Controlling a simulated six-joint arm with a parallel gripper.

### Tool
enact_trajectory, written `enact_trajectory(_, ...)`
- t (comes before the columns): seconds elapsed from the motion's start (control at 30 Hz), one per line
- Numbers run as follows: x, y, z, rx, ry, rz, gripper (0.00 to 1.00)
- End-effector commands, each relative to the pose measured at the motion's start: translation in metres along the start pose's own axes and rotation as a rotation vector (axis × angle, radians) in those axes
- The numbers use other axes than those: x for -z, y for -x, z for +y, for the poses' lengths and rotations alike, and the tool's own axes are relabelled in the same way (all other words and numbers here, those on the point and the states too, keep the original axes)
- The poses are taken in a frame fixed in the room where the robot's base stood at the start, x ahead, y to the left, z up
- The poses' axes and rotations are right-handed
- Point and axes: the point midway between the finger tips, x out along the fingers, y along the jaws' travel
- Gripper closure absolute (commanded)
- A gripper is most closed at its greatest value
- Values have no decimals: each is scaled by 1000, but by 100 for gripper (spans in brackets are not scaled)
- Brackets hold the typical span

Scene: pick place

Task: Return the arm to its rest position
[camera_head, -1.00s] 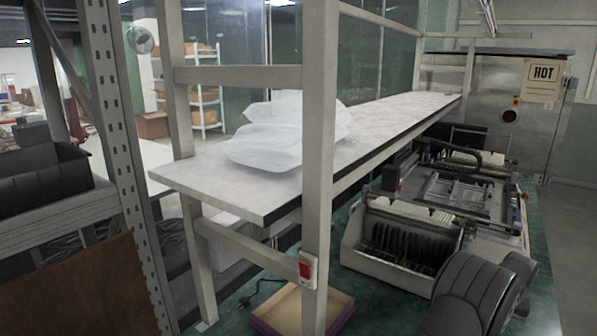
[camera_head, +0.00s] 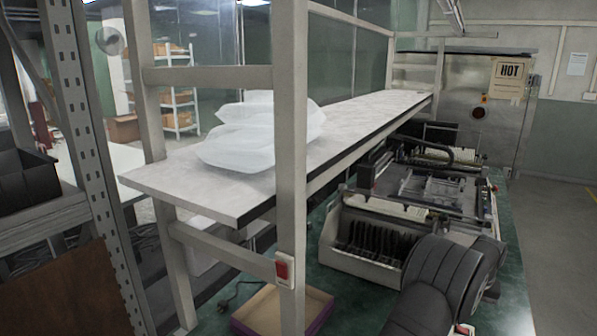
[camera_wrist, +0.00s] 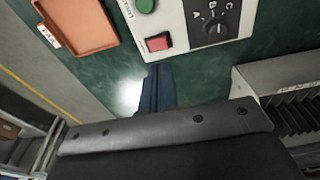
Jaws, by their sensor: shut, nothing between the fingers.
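My gripper (camera_wrist: 158,92) shows in the wrist view as two dark blue fingers lying together. It is shut and empty, over the green bench top (camera_wrist: 95,70). A control panel (camera_wrist: 185,25) with a green button, a red button and a rotary knob is just beyond the fingertips. In the head view my dark arm enters at the lower right, and the gripper itself is out of that view.
An orange tray (camera_wrist: 82,25) lies on the bench at the wrist view's upper left. A slotted rack (camera_head: 370,236) stands beside my arm, with a machine (camera_head: 435,185) behind it. Translucent bags (camera_head: 255,140) lie on the white shelf (camera_head: 180,185). An open box (camera_head: 265,310) is below.

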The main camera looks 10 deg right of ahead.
Motion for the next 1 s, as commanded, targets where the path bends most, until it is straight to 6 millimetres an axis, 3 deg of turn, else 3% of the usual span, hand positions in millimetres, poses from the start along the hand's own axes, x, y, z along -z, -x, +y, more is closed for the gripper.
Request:
enact_trajectory(0.7, -103, -19, -53, 1, 19, -100, 100)
enact_trajectory(1.0, -129, -22, -64, 0, 25, -121, 100)
